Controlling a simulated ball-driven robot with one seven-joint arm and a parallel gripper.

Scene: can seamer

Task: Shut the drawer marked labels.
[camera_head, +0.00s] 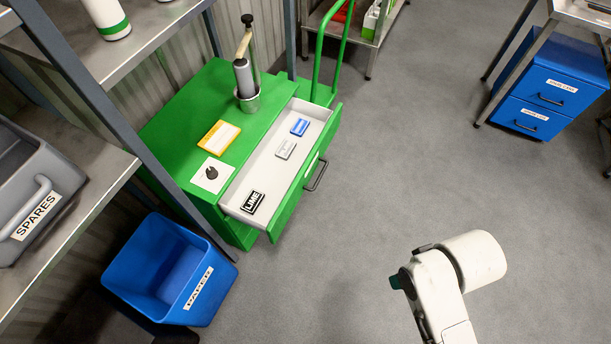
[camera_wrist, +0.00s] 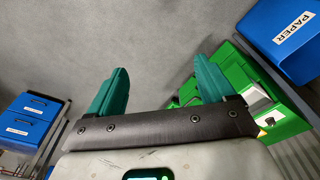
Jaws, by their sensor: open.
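A green cabinet (camera_head: 183,124) stands left of centre in the head view. Its top drawer (camera_head: 232,196) is pulled out, with a grey bar handle (camera_head: 316,175) on its green front. A white tag shows on the front, but I cannot read it. Inside lie a black LIME card (camera_head: 253,202), a grey card (camera_head: 285,149) and a blue card (camera_head: 300,127). The cabinet also shows at the right of the wrist view (camera_wrist: 235,72). My gripper (camera_wrist: 161,65) has its teal fingers spread with nothing between them. It is away from the drawer, over bare floor.
A blue PAPER bin (camera_head: 150,262) stands on the floor beside the cabinet. A shelf at left holds a grey SPARES bin (camera_head: 30,190). A seamer (camera_head: 245,78) stands on the cabinet. Blue drawers (camera_head: 548,85) are at upper right. The middle floor is clear.

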